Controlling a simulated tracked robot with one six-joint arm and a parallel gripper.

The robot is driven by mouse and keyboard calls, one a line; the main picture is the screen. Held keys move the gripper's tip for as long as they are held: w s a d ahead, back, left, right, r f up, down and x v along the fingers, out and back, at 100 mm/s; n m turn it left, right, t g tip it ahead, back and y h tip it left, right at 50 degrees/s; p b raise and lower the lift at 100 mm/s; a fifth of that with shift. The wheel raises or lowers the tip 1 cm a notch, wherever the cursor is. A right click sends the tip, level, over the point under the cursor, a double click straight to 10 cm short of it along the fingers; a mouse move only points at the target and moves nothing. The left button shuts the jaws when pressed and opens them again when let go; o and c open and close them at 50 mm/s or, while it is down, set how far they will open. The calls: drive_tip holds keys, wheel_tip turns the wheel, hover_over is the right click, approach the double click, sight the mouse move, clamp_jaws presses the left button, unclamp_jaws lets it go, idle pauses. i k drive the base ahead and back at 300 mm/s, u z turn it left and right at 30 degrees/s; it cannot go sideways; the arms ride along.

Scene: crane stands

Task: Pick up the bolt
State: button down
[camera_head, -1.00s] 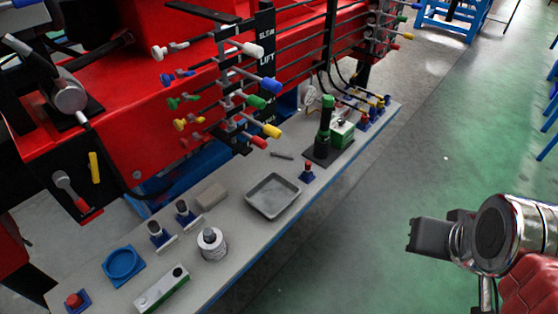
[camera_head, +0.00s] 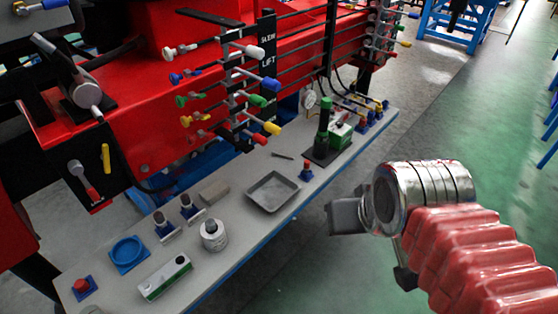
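A small dark grey rod (camera_head: 282,156), which looks like the bolt, lies on the grey bench top behind a shallow grey tray (camera_head: 249,199). It is too small to make out its head or thread.
The bench (camera_head: 232,254) also holds a green-and-black cylinder (camera_head: 323,134), a small red-and-blue piece (camera_head: 306,172), a white round canister (camera_head: 213,237) and a blue dish (camera_head: 128,253). Coloured levers (camera_head: 255,105) on the red machine overhang the bench's back. Green floor lies open at right.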

sight(274, 152)
drive_tip(key=u, duration=0.75)
drive_tip(key=i, duration=1)
drive_tip(key=u, duration=0.05)
